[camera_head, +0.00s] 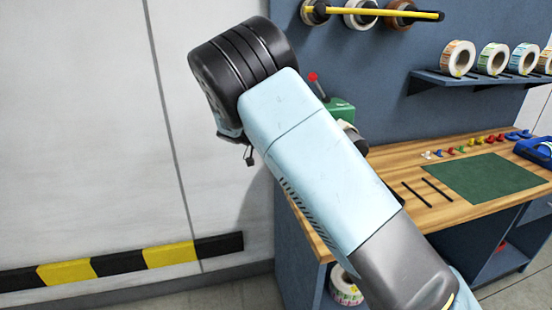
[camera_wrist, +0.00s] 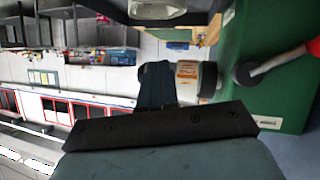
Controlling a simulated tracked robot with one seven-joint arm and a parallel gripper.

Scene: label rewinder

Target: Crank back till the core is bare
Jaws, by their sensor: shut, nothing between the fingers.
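The rewinder's green housing (camera_head: 341,109) stands on the wooden bench, partly hidden behind my arm in the head view. It fills the right of the wrist view (camera_wrist: 262,85). Its crank is a grey lever (camera_wrist: 262,68) with a red knob (camera_wrist: 313,47); the knob also shows in the head view (camera_head: 313,77). A small pale cylinder with orange print (camera_wrist: 188,72) lies left of the crank's hub; I cannot tell how much label strip is on it. My gripper (camera_wrist: 156,84) is shut and empty, apart from the red knob. The head view hides it behind my arm.
The wooden bench (camera_head: 400,225) carries a green mat (camera_head: 487,178), several coloured small pieces and a blue tool (camera_head: 535,150). A shelf (camera_head: 470,80) holds several label rolls. A yellow bar with rolls (camera_head: 400,13) is above. Bare white wall (camera_head: 80,120) lies left.

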